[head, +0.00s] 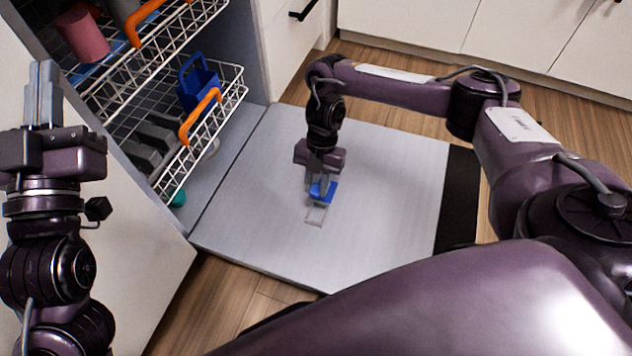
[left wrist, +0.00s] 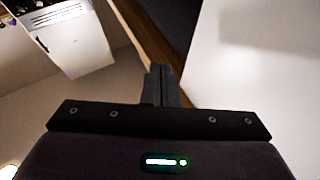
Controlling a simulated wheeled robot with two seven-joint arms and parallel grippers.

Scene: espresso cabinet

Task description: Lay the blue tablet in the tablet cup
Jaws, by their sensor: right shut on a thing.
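The blue tablet (head: 329,190) is a small blue block in the head view, between the fingers of my right gripper (head: 319,186). My right gripper points down and is shut on the tablet, just over the lowered door. The tablet cup (head: 315,216) looks like a small pale outlined rectangle on the door, directly below the tablet in the picture. The gripper and tablet hide part of its far side; I cannot tell whether the tablet touches it. My left gripper (head: 43,94) is upright at the far left, shut and empty; its fingers meet in the left wrist view (left wrist: 160,84).
The lowered grey door (head: 390,190) is otherwise mostly bare. At its left, wire racks with orange handles hold a pink cup (head: 82,36), a blue holder (head: 198,86) and grey items (head: 157,132). A teal thing (head: 179,198) sits below the lower rack. White cabinets stand behind.

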